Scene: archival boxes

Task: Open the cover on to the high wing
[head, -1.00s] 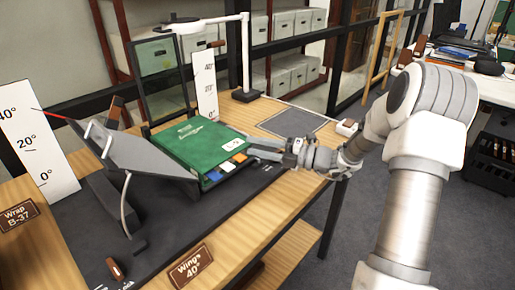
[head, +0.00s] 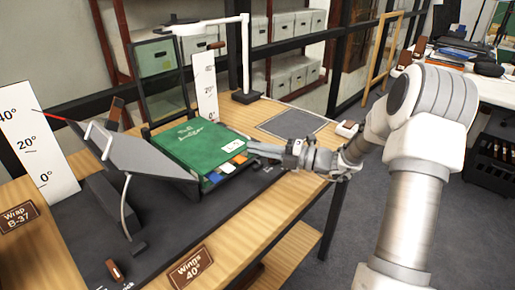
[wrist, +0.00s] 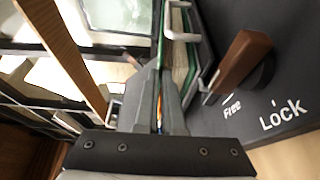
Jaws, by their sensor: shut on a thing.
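The book with the green cover (head: 195,143) lies on the dark cradle, its cover lying over the pages. Coloured tabs show along its near edge. The raised grey wing (head: 140,150) slopes up at the left of the book. My gripper (head: 255,150) is at the book's right edge. The exact grip is partly hidden by the fingers.
Angle cards stand left (head: 30,145) and behind the book (head: 209,85). A dark-framed panel (head: 160,80) and white lamp stand (head: 245,60) rise behind. A brown lock handle (wrist: 240,62) is close to the fingers. A grey mat (head: 290,123) lies bare at the right.

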